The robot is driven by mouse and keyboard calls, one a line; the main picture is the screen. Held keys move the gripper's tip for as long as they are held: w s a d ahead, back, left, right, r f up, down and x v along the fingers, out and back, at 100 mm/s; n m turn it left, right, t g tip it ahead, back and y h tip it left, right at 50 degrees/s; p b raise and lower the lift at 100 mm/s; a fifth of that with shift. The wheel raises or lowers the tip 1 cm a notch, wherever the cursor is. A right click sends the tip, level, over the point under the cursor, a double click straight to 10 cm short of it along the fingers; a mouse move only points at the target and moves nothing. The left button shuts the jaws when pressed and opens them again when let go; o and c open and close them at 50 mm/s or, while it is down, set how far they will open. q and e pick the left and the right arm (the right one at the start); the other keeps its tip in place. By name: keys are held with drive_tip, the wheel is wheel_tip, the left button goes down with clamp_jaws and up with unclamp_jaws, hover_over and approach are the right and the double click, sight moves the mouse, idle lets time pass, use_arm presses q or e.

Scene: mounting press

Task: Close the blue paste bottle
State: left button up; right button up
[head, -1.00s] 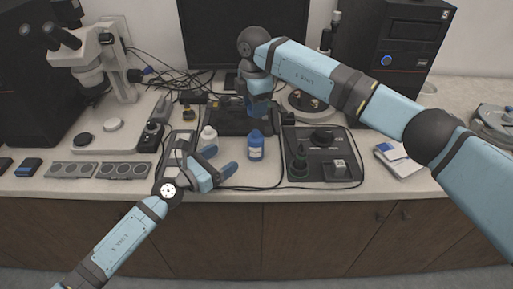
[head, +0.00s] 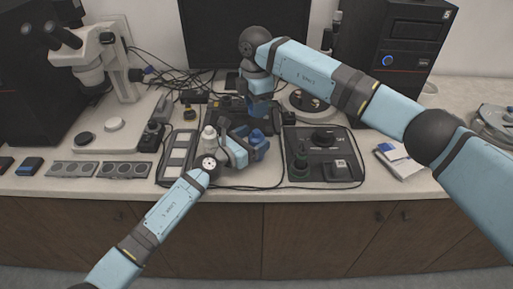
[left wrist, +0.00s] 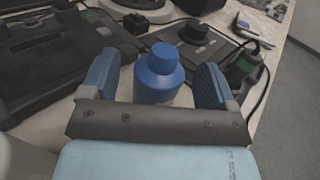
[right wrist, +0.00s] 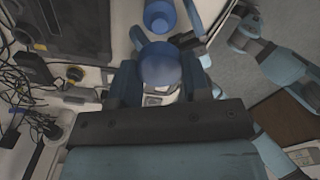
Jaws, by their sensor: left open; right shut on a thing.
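A blue bottle with a narrower rounded blue top (left wrist: 157,80) stands upright on the bench. It also shows in the head view (head: 257,135), partly hidden by my left gripper (head: 247,146). My left gripper is open, with one finger on either side of the bottle in the left wrist view; I cannot tell whether they touch it. My right gripper (head: 259,108) is above the bench behind the bottle, pointing down, shut on a round blue thing (right wrist: 160,66). I cannot tell whether that thing is a cap or another container. The bottle also shows beyond it in the right wrist view (right wrist: 159,15).
A white bottle (head: 209,138) stands close to my left gripper. A black control box (head: 322,168) with knobs is to the right. Cables run along the front edge; a microscope (head: 95,65) is at the back left.

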sight(256, 131)
use_arm(q)
drive_tip(key=shift+w+d, duration=0.1)
drive_tip(key=shift+d, duration=0.05)
drive_tip(key=c, duration=1.4)
drive_tip(key=shift+o, duration=0.2)
use_arm(e)
drive_tip(key=shift+f, duration=2.5)
drive_tip(key=shift+f, duration=0.85)
drive_tip(key=shift+f, duration=0.35)
use_arm(q)
drive_tip(key=shift+r, duration=0.1)
use_arm(e)
drive_tip(key=shift+s+f, duration=0.1)
drive_tip(key=shift+f, duration=0.2)
